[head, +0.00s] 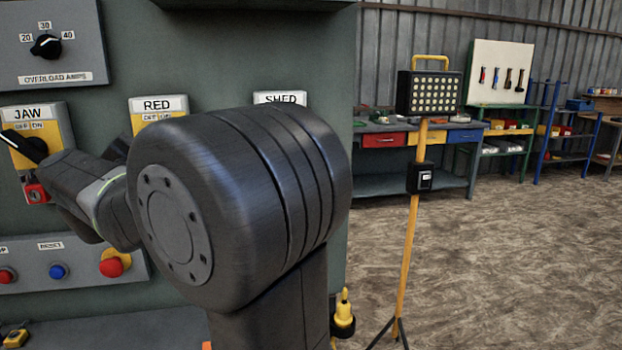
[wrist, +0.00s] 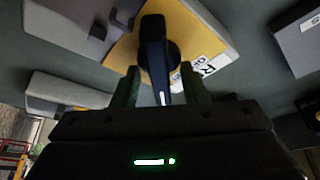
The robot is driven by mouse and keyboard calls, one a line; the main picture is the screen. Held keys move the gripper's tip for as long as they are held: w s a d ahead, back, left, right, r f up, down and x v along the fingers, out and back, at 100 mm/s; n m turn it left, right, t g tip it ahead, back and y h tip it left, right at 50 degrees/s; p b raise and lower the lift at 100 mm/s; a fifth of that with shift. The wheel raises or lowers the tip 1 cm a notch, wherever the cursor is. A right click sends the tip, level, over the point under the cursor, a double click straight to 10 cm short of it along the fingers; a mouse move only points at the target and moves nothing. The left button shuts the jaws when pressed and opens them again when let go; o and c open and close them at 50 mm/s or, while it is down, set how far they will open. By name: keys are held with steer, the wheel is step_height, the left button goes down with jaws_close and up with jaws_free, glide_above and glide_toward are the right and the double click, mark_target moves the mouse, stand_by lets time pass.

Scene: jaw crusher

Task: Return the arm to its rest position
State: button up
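My arm fills the middle of the head view, and my gripper (head: 118,150) is mostly hidden by it, close to the panel by the RED switch (head: 158,104). In the wrist view, the two dark fingers of my gripper (wrist: 158,78) stand apart. The black handle (wrist: 154,38) of a yellow-faced switch, with a partly visible label starting with R, lies between them in the picture. Narrow gaps show beside the handle, and no firm grip is visible. Whether a finger touches the handle is unclear.
The JAW switch (head: 45,130) carries a red padlock (head: 36,193). An overload dial (head: 46,46) is above, and a push-button box (head: 75,268) below. The SHED switch (head: 280,98) is partly hidden. A lamp stand (head: 411,230) is right of the panel, with open floor (head: 520,270) beyond.

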steer(key=d+v, duration=0.1)
steer(key=v, duration=1.2)
steer(key=x, duration=0.9)
steer(key=a+x, duration=0.1)
steer(key=x, duration=0.4)
steer(key=shift+f, duration=0.1)
steer(key=shift+f+n+t+y+b, duration=0.1)
steer(key=shift+n+t+y+b, duration=0.2)
steer(key=shift+n, duration=0.8)
steer(key=n+y, duration=0.1)
steer(key=n, duration=0.2)
steer(key=n+y, duration=0.2)
steer(key=shift+s+n+t, duration=0.15)
steer(key=shift+n+t, duration=0.15)
steer(key=shift+n, duration=0.1)
steer(key=shift+r, duration=0.2)
